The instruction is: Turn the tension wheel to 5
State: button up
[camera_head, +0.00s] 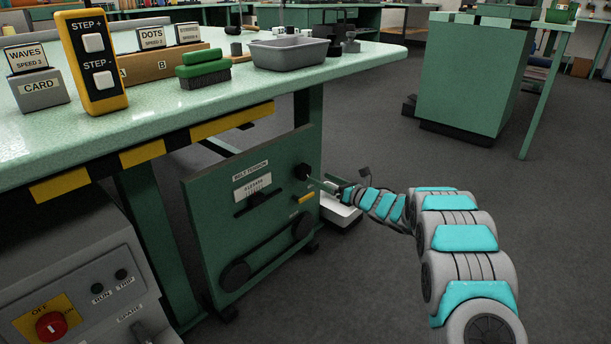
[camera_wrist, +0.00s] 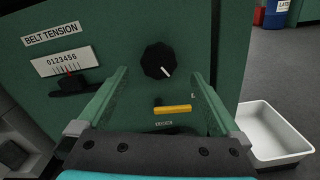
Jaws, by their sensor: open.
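The dark green belt tension panel (camera_head: 250,225) stands under the table and fills much of the wrist view (camera_wrist: 200,30). A black round knob (camera_wrist: 158,61) with a white pointer line sits on it, its line towards the lower right; it shows in the head view (camera_head: 301,171) too. The BELT TENSION scale (camera_wrist: 66,62) reads 0 to 6, with a small red pointer under its middle-to-right digits; I cannot tell the exact number. A yellow lever (camera_wrist: 173,109) marked LOCK lies level below the knob. My gripper (camera_wrist: 160,72) is open, fingers either side of the knob, not visibly gripping it.
A white tray (camera_wrist: 268,138) sits on the floor right of the panel. Black belt pulleys (camera_head: 236,275) are low on the panel. The table (camera_head: 350,66) overhangs it, with a yellow-black striped edge. A grey switch box (camera_head: 85,280) stands left. Open floor lies right.

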aim_at(307, 172)
jog(key=shift+x, duration=3.9)
jog(key=c, duration=1.3)
